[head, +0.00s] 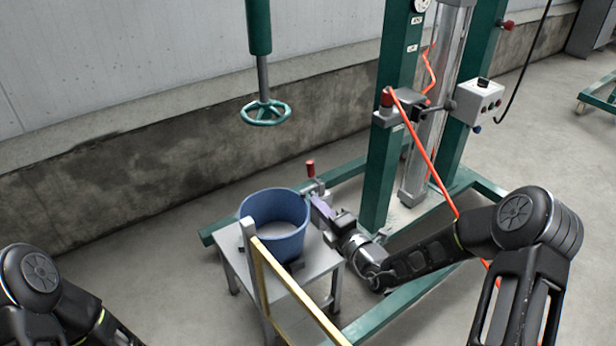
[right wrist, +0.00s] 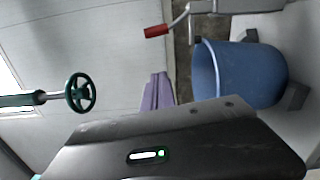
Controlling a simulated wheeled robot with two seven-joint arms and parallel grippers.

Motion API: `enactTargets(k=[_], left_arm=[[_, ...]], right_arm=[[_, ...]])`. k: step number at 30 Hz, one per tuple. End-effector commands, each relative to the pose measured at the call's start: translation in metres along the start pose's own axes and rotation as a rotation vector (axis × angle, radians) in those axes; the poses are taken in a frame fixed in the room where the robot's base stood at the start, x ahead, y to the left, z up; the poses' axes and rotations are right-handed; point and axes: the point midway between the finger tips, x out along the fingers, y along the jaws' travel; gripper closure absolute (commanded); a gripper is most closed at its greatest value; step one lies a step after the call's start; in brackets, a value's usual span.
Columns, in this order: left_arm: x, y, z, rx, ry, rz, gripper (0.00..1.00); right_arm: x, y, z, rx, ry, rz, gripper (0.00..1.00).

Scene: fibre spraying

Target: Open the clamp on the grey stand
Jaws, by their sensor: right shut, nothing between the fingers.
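The grey stand (head: 318,265) is a small table with a blue bucket (head: 283,240) on it. The clamp's red handle (head: 310,168) sticks up at the bucket's far right side; in the right wrist view the red handle (right wrist: 157,30) sits on a bent metal lever (right wrist: 181,18). I cannot tell whether the clamp is open or shut. My right gripper (head: 318,205) is beside the bucket's right rim, just below the handle and apart from it. Its purple fingers (right wrist: 157,92) are shut and empty. My left gripper is out of view.
A green frame (head: 388,150) with a control box (head: 479,100) and an orange hose (head: 430,155) stands behind my right arm. A green handwheel (head: 265,113) hangs above the bucket. A yellow-edged bar (head: 290,285) stands in front of the stand. The floor at left is clear.

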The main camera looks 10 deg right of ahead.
Motion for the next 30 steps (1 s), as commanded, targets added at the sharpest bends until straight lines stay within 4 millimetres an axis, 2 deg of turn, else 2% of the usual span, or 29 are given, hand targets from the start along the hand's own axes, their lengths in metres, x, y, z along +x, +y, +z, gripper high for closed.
enactTargets(k=[8,18,21,24,30], left_arm=[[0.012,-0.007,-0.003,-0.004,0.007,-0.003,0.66],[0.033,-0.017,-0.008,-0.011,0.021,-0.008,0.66],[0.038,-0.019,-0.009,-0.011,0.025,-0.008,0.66],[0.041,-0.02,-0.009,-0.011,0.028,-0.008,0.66],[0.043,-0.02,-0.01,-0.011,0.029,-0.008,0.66]], right_arm=[[0.034,-0.002,-0.002,-0.001,0.002,0.003,1.0],[0.1,-0.003,0.001,0.0,-0.001,0.003,1.0],[0.102,-0.003,0.02,-0.002,-0.003,0.001,1.0],[0.104,-0.002,0.03,0.0,-0.001,0.001,1.0],[0.106,0.0,0.039,0.001,0.0,0.0,1.0]])
